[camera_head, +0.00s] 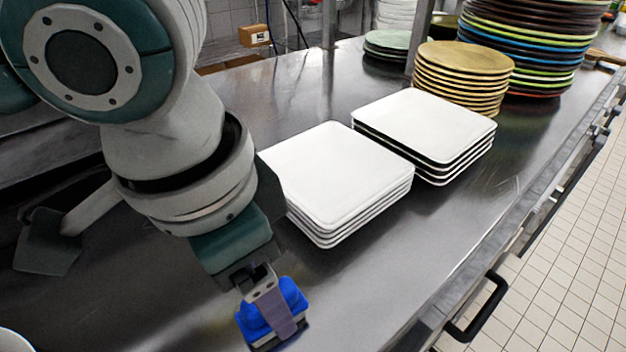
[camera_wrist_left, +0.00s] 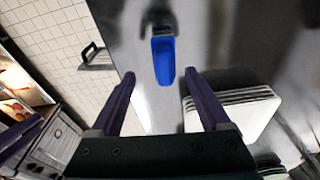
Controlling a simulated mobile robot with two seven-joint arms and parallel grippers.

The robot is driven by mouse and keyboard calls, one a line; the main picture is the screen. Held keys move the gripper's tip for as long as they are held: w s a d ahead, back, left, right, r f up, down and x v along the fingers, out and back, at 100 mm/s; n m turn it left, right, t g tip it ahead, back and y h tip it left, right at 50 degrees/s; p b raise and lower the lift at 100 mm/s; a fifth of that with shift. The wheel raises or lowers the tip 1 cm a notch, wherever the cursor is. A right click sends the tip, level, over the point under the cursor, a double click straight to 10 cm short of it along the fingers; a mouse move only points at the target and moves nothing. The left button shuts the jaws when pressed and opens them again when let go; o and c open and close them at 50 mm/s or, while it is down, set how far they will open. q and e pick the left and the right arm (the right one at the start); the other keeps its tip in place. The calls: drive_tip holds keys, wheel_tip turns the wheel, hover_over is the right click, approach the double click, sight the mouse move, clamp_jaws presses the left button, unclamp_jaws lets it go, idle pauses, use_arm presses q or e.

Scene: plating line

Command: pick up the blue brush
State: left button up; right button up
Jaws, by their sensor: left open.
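The blue brush (camera_head: 291,294) stands on the steel counter in the lower middle of the head view, with a paler strip along its base. My left gripper (camera_head: 277,318) is over it, and one purple-grey finger hides part of the brush. In the left wrist view the blue brush (camera_wrist_left: 163,61) lies ahead, in line with the gap between the two spread fingers of the left gripper (camera_wrist_left: 159,76). The left gripper is open and holds nothing. Whether the fingers touch the brush cannot be told. My right gripper is not in view.
A stack of square white plates (camera_head: 335,175) stands just behind the brush, with a second square stack (camera_head: 425,122) beyond it. Round tan plates (camera_head: 465,60) and colourful plates (camera_head: 530,40) stand farther back. The steel counter (camera_head: 400,260) is bare to the right of the brush.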

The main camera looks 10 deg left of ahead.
use_arm(q)
drive_tip(key=f, duration=0.3)
drive_tip(key=w+f, duration=0.1)
drive_tip(key=f, duration=0.1)
drive_tip(key=shift+d+f+b, duration=0.1)
drive_tip(key=shift+f+b, duration=0.2)
drive_tip(key=shift+b, duration=0.05)
clamp_jaws()
idle(0.3)
